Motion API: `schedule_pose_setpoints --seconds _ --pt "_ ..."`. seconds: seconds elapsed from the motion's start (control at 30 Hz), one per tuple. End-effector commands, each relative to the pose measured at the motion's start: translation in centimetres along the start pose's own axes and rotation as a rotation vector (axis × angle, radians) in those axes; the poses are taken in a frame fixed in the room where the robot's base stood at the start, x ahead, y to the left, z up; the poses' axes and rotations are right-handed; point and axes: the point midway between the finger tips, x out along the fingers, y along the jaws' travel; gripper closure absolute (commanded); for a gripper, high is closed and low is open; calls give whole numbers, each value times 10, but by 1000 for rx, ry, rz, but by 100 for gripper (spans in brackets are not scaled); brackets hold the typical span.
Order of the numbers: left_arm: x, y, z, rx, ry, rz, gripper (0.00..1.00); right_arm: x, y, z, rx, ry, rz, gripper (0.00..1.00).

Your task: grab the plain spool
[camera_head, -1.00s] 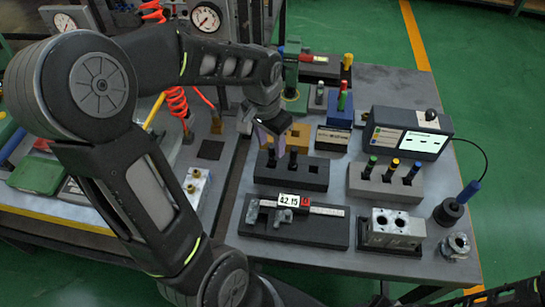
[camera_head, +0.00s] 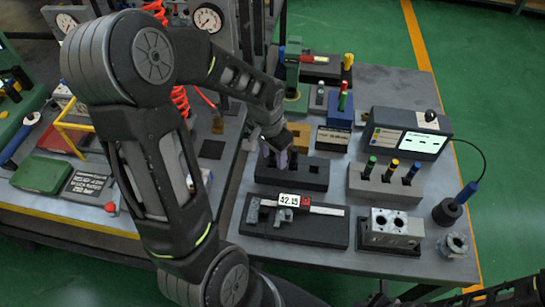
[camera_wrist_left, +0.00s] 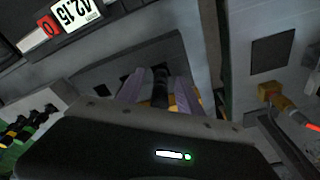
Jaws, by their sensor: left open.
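A dark block (camera_head: 312,174) stands on the right-hand table with black, unbanded spools in it. One plain black spool (camera_head: 293,160) shows upright in its middle hole in the head view. My left gripper (camera_head: 277,157) is down over the block's left end. In the left wrist view, a black spool (camera_wrist_left: 160,86) stands between its two lavender fingers, with a gap visible on each side. The gripper is open. My right gripper is not in view.
A grey block (camera_head: 385,187) with green-, yellow- and blue-topped spools stands to the right. A caliper on a dark base (camera_head: 290,232) and a metal valve block (camera_head: 393,229) lie in front. A yellow block (camera_head: 300,136) is just behind.

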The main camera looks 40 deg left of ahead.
Motion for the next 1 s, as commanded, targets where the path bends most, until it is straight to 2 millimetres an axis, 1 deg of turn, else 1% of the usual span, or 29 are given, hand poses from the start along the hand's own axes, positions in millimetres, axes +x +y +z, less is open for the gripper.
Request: schedule_pose_setpoints --seconds 0.47,0.57,1.0 --pt "0 0 0 1 0 0 57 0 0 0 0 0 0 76" --pt "0 0 0 1 0 0 63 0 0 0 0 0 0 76" --pt "0 0 0 1 0 0 99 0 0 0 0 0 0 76"
